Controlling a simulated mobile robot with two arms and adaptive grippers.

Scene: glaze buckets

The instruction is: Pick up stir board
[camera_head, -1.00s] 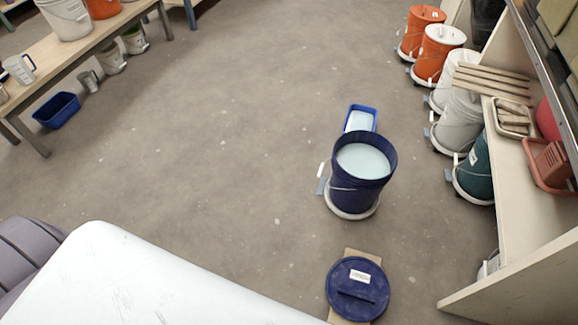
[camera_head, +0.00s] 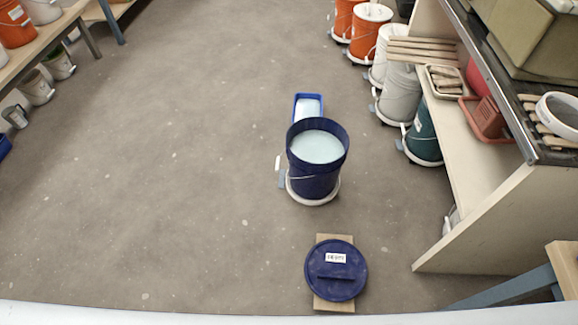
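Several long pale wooden boards (camera_head: 422,48), which look like stir boards, lie side by side at the far end of the low shelf on the right. A dark blue bucket (camera_head: 314,178) full of pale blue glaze stands open on a white dolly on the floor at centre. Neither of my grippers is in view.
A blue lid (camera_head: 336,284) lies on a flat board on the floor, and a blue tray (camera_head: 308,106) sits behind the bucket. Orange (camera_head: 366,31), white and green buckets line the shelf (camera_head: 468,162). The left floor is open.

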